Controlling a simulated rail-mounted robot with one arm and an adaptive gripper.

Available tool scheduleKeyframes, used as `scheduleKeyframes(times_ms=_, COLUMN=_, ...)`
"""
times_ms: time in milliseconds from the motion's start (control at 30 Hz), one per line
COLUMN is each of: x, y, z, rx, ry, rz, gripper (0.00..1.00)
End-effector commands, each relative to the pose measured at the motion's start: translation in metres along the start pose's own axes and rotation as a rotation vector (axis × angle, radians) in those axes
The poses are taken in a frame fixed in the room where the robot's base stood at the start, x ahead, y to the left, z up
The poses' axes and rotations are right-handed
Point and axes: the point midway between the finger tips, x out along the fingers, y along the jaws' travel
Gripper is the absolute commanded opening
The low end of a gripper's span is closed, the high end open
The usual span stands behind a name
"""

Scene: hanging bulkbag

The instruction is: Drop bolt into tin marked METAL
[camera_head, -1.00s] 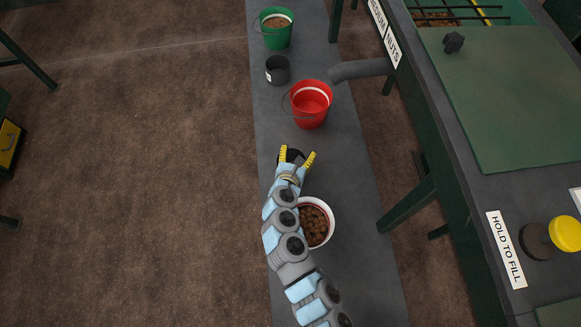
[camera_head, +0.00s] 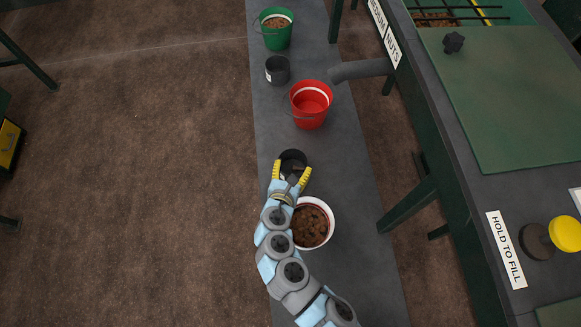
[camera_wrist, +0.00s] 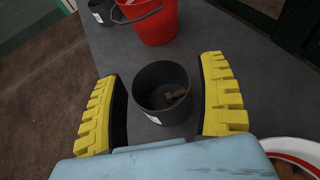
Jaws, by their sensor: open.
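A dark tin (camera_head: 293,154) stands upright on the grey bench just beyond my gripper. In the wrist view, the tin (camera_wrist: 172,118) sits between my spread fingers, with a white label partly visible on its side that I cannot read. In the wrist view the gripper (camera_wrist: 163,97) shows clear gaps between both fingers and the tin.
A second dark tin (camera_head: 277,69) with a white label stands farther back. A red bucket (camera_head: 311,105) is beyond the near tin, and a green bucket (camera_head: 275,30) at the far end. A white bucket of brown lumps (camera_head: 312,226) stands beside my arm. A grey pipe (camera_head: 360,70) ends near the red bucket.

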Motion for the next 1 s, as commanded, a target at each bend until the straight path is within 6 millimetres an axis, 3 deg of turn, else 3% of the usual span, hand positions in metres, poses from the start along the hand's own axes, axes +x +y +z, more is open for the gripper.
scheduleKeyframes(times_ms=200, x=-0.028, y=0.0, z=-0.001, rx=-0.002, ry=0.002, rz=0.002, gripper=0.74)
scheduleKeyframes(times_ms=400, x=-0.043, y=0.001, z=0.0, rx=0.0, ry=-0.001, rz=0.003, gripper=0.74)
scheduleKeyframes(times_ms=1000, x=-0.047, y=0.0, z=0.0, rx=0.0, ry=0.0, rz=0.0, gripper=0.74)
